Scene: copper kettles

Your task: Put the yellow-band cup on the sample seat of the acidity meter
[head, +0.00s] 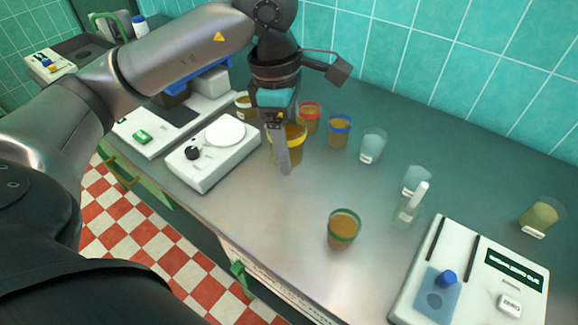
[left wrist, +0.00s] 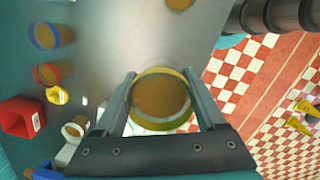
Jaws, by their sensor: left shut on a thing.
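The yellow-band cup (head: 296,148), full of brown liquid, is between the fingers of my left gripper (head: 283,158) in the head view, near the back left of the counter. In the left wrist view the two fingers of my left gripper (left wrist: 167,98) are shut on opposite sides of the yellow-band cup (left wrist: 160,97). I cannot tell whether its base touches the counter. A white device (head: 470,275) at the front right, seemingly the acidity meter, has a blue square seat (head: 422,307) with a round mark and a blue-capped part. My right gripper is not in view.
Red-band (head: 309,118) and blue-band (head: 339,131) cups stand close behind the held cup. A green-band cup (head: 343,230), clear beakers (head: 373,146) and a white-topped tube (head: 413,200) stand between it and the meter. A white round-plate device (head: 214,153) is left.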

